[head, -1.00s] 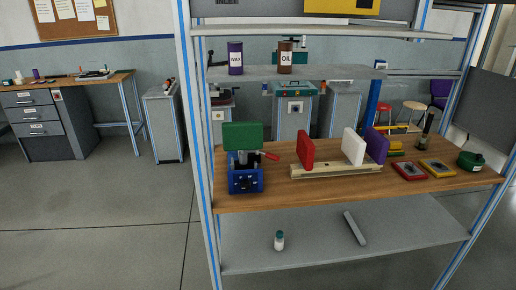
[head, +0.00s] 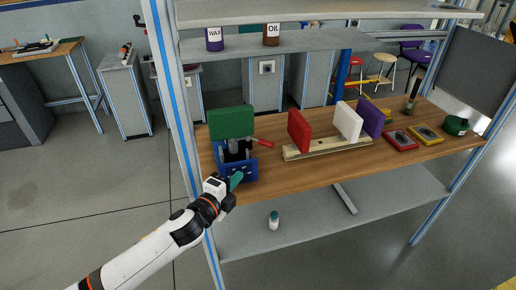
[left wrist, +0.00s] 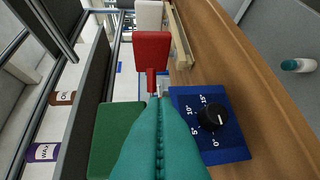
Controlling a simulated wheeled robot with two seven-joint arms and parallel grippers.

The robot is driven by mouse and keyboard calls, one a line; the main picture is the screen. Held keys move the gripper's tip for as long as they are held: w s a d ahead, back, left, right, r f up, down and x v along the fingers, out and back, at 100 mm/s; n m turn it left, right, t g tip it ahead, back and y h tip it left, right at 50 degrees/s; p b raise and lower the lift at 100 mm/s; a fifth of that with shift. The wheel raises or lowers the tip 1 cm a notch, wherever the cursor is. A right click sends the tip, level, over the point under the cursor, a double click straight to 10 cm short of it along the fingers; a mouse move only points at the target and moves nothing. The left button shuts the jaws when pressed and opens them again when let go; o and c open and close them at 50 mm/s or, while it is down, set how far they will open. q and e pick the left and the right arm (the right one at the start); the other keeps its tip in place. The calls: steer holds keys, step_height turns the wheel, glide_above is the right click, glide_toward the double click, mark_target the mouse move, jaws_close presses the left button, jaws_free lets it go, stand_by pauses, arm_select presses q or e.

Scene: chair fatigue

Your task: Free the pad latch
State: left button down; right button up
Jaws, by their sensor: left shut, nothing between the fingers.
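A blue fixture (head: 250,171) stands at the left end of the wooden bench, with a green pad (head: 232,122) upright above it. A lever with a red handle (head: 262,143) sticks out to the right below the pad. My left gripper (head: 237,179) has teal fingers, shut and empty, in front of the blue fixture and covering part of its front. In the left wrist view the shut fingers (left wrist: 160,104) lie between the green pad (left wrist: 112,137) and the blue face with a black dial (left wrist: 212,117) marked in degrees. Contact cannot be told. My right gripper is out of view.
A wooden rack (head: 325,148) holds red (head: 299,131), white (head: 348,121) and purple pads (head: 370,118) to the right. A rack post (head: 169,100) stands beside my left arm. Shelves lie above and below the bench. A small bottle (head: 273,220) stands on the lower shelf.

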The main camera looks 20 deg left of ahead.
arm_select(q)
steer(key=r+p+x, duration=0.1)
steer(key=p+x, duration=0.2)
steer(key=x, duration=1.1)
steer(key=shift+a+r, duration=0.1)
steer(key=shift+w, duration=0.1)
